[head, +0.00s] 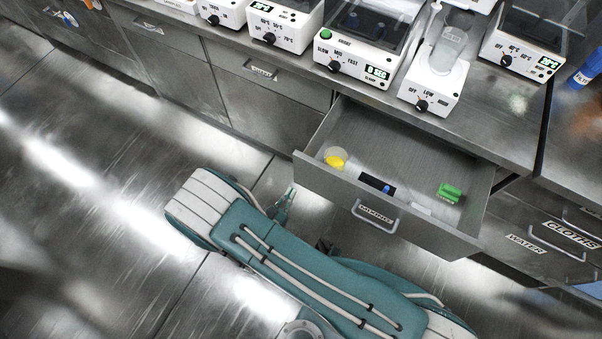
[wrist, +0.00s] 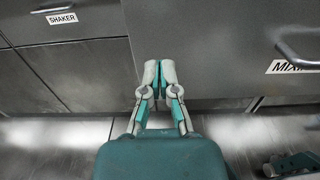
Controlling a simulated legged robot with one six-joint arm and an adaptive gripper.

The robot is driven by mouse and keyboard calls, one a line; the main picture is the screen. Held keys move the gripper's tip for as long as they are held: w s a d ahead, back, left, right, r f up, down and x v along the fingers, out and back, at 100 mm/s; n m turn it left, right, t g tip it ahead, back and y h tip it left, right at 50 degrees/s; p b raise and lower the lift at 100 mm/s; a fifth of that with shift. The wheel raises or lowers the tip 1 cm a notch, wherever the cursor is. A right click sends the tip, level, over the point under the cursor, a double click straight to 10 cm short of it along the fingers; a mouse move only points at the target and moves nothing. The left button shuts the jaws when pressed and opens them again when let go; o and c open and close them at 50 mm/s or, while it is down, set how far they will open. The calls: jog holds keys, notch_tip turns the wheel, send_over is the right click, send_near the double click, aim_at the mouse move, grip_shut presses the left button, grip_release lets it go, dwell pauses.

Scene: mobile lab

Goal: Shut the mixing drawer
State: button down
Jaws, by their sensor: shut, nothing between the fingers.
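The mixing drawer (head: 430,228) stands pulled out from the counter in the head view. Its label and handle (head: 375,220) are on its front. In the wrist view the drawer front (wrist: 225,50) fills the upper right, with part of its label and handle at the right edge. My gripper (wrist: 159,70) is shut and empty, its fingertips in front of the drawer front near its left end. I cannot tell whether they touch it. In the head view my gripper (head: 286,200) shows small near the drawer's left front corner, partly hidden by my arm.
Inside the drawer lie a yellow-filled container (head: 335,158), a dark item with blue (head: 378,188) and a green item (head: 449,192). Closed drawers flank it, including the shaker drawer (wrist: 85,65). Lab devices (head: 365,50) stand on the counter above. The metal floor at left is clear.

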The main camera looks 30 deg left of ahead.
aim_at(306, 169)
jog(key=w, duration=0.5)
jog(key=shift+w+d, duration=0.2)
jog(key=shift+w, duration=0.15)
jog(key=shift+w+a, duration=0.15)
jog(key=shift+w, duration=0.35)
